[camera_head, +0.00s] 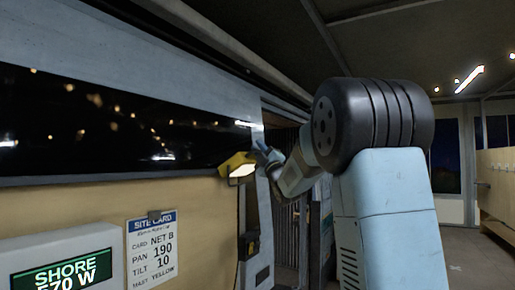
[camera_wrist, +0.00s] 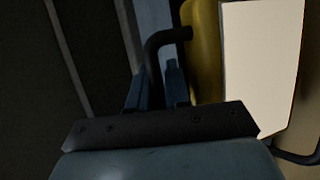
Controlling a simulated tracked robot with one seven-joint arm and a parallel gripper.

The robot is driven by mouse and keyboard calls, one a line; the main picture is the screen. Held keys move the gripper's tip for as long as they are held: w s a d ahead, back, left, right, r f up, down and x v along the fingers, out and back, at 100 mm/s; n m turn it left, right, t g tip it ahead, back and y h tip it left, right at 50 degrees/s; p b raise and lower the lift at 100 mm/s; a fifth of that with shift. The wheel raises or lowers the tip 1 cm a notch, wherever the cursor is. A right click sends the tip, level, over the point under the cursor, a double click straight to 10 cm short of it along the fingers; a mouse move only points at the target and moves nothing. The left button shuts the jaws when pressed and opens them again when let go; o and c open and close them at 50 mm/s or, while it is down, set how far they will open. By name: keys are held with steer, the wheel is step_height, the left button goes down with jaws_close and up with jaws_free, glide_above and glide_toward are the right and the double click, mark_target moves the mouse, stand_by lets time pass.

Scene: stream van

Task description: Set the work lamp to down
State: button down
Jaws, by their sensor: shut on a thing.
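The work lamp (camera_head: 228,162) is a yellow housing with a lit pale face, beside the van side wall near the middle of the head view. The face appears tilted partly downward. In the wrist view its yellow housing (camera_wrist: 206,50) and bright face (camera_wrist: 262,70) fill the right side. A dark bent handle (camera_wrist: 153,58) runs from the housing to between my blue fingers. My gripper (camera_head: 262,153) is at the lamp's right side, shut on this handle; it also shows in the wrist view (camera_wrist: 157,84). The handle's lower end is hidden by my gripper.
A site card (camera_head: 152,249) hangs on the tan wall at lower left, reading pan 190, tilt 10. A panel reading SHORE (camera_head: 62,276) stands left of it. A dark window strip (camera_head: 100,125) runs above. Open floor (camera_head: 460,250) shows at right.

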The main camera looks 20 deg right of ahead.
steer(key=shift+f, duration=0.3)
steer(key=c, duration=1.4)
jaws_free()
steer(key=shift+c, duration=0.2)
steer(key=shift+r, duration=0.1)
steer(key=shift+s+d, duration=0.1)
steer(key=v, duration=1.3)
steer(key=shift+s+f, duration=0.3)
steer(key=shift+d, duration=0.1)
